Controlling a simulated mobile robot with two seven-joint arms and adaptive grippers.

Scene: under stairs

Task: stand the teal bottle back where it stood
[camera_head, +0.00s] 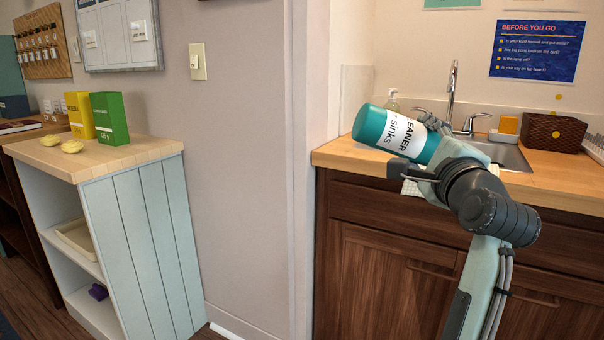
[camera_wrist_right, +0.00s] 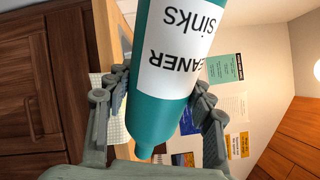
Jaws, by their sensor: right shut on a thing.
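The teal bottle (camera_head: 370,124) has a white label reading "CLEANER" and "sinks". My right gripper (camera_head: 432,156) is shut on it and holds it tilted, nearly lying on its side, in front of the sink counter (camera_head: 345,156). Its broad teal end points left and up in the head view. In the right wrist view the bottle (camera_wrist_right: 158,112) sits between the two fingers of the gripper (camera_wrist_right: 160,105), with its narrower end toward the palm. I cannot tell whether it touches the counter. My left gripper is not in view.
A sink (camera_head: 508,156) with a faucet (camera_head: 452,95) is behind my right arm. A clear soap bottle (camera_head: 392,101), an orange sponge (camera_head: 509,125) and a dark woven basket (camera_head: 552,132) stand at the back. A pale shelf unit (camera_head: 130,240) stands at left.

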